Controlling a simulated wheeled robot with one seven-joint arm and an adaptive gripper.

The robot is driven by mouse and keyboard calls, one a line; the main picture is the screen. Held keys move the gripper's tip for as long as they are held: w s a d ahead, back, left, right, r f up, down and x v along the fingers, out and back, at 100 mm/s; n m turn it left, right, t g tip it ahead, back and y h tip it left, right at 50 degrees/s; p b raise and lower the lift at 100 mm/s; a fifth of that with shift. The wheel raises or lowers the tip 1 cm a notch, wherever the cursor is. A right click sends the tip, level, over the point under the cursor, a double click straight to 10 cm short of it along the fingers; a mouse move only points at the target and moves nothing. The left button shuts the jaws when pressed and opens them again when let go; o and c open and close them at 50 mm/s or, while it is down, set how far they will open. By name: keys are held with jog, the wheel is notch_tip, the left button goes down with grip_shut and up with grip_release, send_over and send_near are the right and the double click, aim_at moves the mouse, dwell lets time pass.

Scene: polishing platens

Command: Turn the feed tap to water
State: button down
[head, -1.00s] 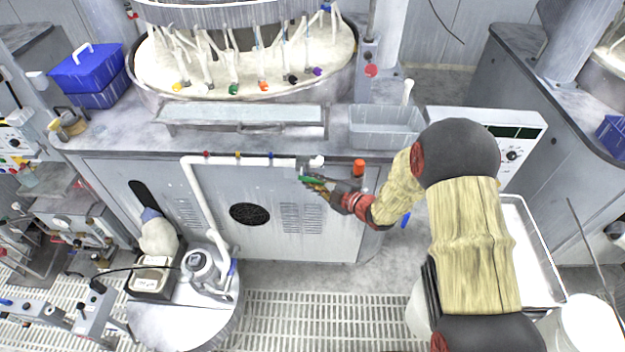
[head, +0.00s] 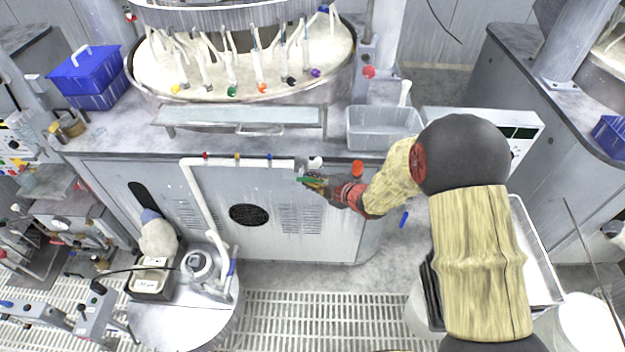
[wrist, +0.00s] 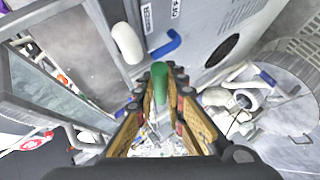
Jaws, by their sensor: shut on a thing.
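The feed tap (head: 302,168) sits at the right end of the white pipe on the cabinet front. Its green handle (head: 309,180) points to the right in the head view. My gripper (head: 319,185) reaches it from the right and is shut on this handle. In the wrist view the green handle (wrist: 160,88) stands between my two fingers (wrist: 166,76). A blue lever (wrist: 165,45) shows just beyond it, apart from the fingers.
The white pipe (head: 245,162) runs along the cabinet front and down to a round drum (head: 190,315). An orange knob (head: 357,169) sits just above my wrist. A clear tub (head: 383,128) stands on the bench above. The floor grating in front is partly free.

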jog(key=c, duration=1.8)
grip_release()
jog(key=v, duration=1.2)
jog(key=shift+f, duration=0.1)
